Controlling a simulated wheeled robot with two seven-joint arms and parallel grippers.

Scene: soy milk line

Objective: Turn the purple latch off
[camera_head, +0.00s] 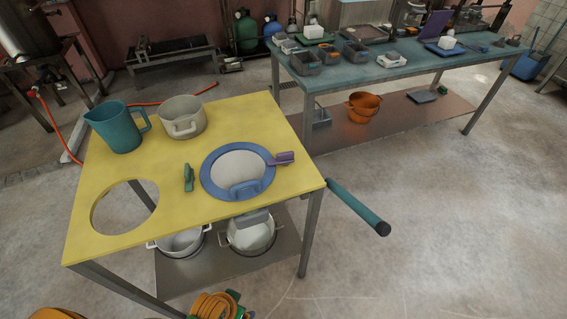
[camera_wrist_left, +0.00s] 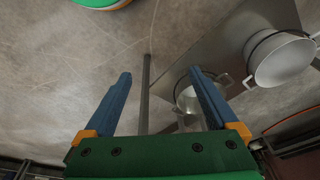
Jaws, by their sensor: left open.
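The purple latch (camera_head: 283,158) sits on the right edge of a blue ring (camera_head: 208,180) set in the yellow table (camera_head: 150,235). A blue handle (camera_head: 246,190) is at the ring's front. A green latch (camera_head: 188,177) is just left of the ring. My left gripper (camera_wrist_left: 160,73) is open, with two blue fingers apart and nothing between them in the left wrist view. It is low, with the pots below the table in its view, away from the purple latch. An orange and green part of my left arm shows at the bottom of the head view. My right gripper is not in view.
A teal pitcher (camera_head: 118,127) and a whitish pot (camera_head: 183,117) stand at the back of the yellow table. A round hole (camera_head: 125,207) is at its front left. Pots (camera_head: 251,233) stand on the lower shelf. A workbench (camera_head: 400,68) with trays is behind, right.

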